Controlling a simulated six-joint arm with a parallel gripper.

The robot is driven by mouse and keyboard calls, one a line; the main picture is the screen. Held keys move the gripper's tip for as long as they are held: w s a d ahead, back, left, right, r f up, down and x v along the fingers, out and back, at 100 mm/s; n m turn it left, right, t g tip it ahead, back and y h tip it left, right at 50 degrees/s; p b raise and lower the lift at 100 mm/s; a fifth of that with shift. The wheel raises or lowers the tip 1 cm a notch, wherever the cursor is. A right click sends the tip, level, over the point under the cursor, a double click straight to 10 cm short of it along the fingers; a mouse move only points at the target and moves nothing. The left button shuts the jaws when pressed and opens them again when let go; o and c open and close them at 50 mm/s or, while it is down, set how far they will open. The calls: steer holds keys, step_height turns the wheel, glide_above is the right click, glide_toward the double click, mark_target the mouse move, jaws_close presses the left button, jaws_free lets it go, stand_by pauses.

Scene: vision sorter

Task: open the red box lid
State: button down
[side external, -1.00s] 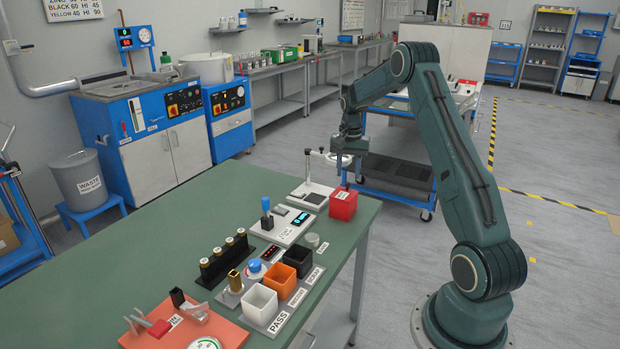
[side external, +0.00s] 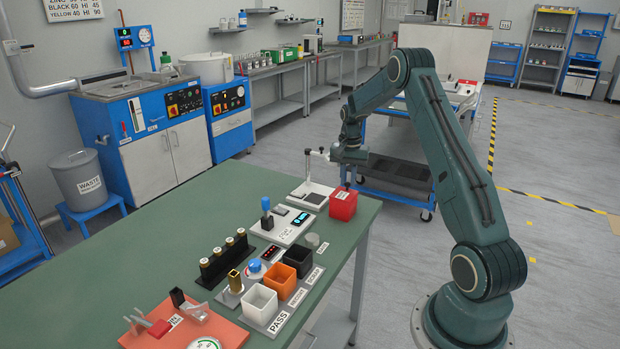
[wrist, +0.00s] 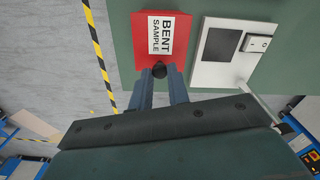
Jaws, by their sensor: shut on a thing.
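The red box (side external: 342,208) stands on the green table near its far right corner. Its lid lies flat on top with a white "BENT SAMPLE" label, seen in the wrist view (wrist: 182,35). A small dark knob (wrist: 159,71) is at the lid's near edge. My gripper (wrist: 160,74) has its two blue fingers on either side of this knob and is shut on it. In the side view my gripper (side external: 347,181) is just above the box. No gap between lid and box can be made out.
A white stand with a dark pad (side external: 313,197) and an upright post is close beside the box. A device with a blue lever (side external: 266,212), sorting bins (side external: 297,258) and an orange board (side external: 190,325) stand further along the green table (side external: 130,255).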

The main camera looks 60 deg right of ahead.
steer(key=d, duration=0.3)
steer(key=shift+d, duration=0.15)
stand_by(0.3)
steer(key=c, duration=1.3)
jaws_free()
steer(key=shift+c, duration=0.2)
